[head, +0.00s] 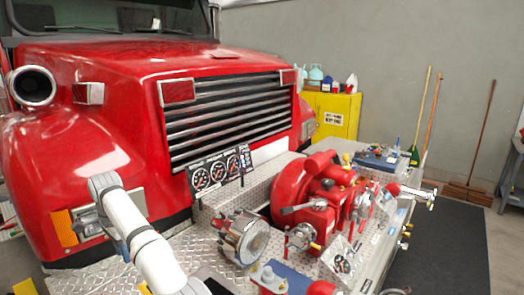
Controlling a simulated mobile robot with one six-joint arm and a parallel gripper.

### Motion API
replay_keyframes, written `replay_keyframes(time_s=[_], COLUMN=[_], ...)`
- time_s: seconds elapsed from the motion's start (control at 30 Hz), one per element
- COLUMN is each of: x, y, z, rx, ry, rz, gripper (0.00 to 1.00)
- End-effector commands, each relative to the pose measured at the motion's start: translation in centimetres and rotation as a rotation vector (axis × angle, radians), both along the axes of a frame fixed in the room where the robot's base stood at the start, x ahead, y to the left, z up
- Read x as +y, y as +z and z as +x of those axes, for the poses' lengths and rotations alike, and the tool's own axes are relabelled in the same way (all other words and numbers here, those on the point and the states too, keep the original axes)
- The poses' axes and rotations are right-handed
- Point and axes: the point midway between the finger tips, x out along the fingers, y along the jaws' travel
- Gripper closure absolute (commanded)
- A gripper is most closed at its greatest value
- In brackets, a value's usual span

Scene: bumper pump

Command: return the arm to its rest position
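My white arm (145,240) shows at the lower left in the head view. It slants from the bottom edge up and left to a grey joint (103,186) in front of the red truck's bumper deck. My gripper does not show in this view, so its opening and whether it holds anything are hidden.
The red fire truck (110,75) fills the left and back. The diamond-plate deck (185,243) carries a red pump (300,190), a chrome round part (243,238), gauges (210,174) and a blue tray (375,160). A yellow cabinet (338,120) stands behind. A dark mat (440,250) lies clear at right.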

Motion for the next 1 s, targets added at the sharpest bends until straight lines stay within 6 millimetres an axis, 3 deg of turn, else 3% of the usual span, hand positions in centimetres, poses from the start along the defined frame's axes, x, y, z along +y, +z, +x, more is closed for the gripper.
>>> replay_keyframes(time_s=[0.37, 0.67, 0.73, 0.8, 0.87, 0.9, 1.0], x=[-3.5, -8.5, -10.4, -14.0, -16.2, -17.3, -21.8], y=[2.6, 6.2, 7.5, 9.4, 8.2, 9.7, 12.2], z=[2.9, 5.8, 6.7, 5.8, 6.2, 7.2, 6.3], rx=[-0.015, -0.03, -0.035, 0.045, 0.107, 0.003, -0.102], ry=[0.03, 0.088, 0.109, 0.135, 0.16, 0.176, 0.218], rz=[0.014, 0.023, 0.024, -0.028, -0.06, -0.002, 0.045], gripper=[0.69, 0.69, 0.69, 0.69, 0.69, 0.69, 0.69])
